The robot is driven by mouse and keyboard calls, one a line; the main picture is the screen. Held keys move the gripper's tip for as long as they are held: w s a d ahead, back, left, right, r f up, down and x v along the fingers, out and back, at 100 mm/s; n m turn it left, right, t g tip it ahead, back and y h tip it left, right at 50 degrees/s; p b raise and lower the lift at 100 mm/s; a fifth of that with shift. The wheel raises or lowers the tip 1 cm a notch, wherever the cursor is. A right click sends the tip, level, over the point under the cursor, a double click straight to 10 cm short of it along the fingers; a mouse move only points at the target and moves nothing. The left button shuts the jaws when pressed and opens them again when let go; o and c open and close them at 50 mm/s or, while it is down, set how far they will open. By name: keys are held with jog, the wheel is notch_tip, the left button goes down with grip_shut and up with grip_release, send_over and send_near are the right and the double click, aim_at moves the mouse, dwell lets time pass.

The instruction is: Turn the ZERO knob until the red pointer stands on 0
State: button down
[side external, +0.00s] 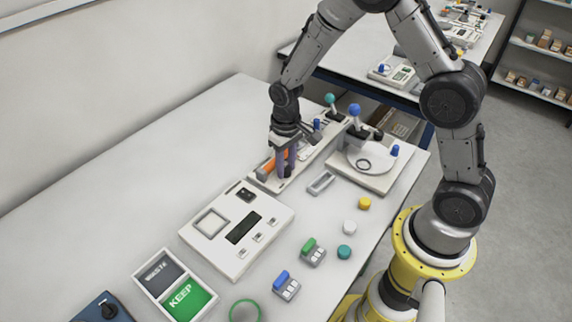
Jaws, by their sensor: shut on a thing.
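My gripper (284,172) points down at the near-left end of a long white device (316,154). Its fingers are shut on an orange part (268,166), which shows on both sides of them. The fingers hide the middle of this part, and I cannot tell whether it is the ZERO knob. No ZERO label, red pointer or 0 mark can be made out at this size.
A white panel with a dark display (237,262) lies in front. A round pan on a white base (352,170) stands to the right. WASTE and KEEP trays (178,252) lie front left. Small coloured pieces lie near the right edge. The table's left side is clear.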

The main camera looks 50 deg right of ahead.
aim_at(286, 168)
jog(key=c, duration=0.8)
grip_release()
notch_tip(286, 168, up, 14)
jog(key=shift+f, duration=0.1)
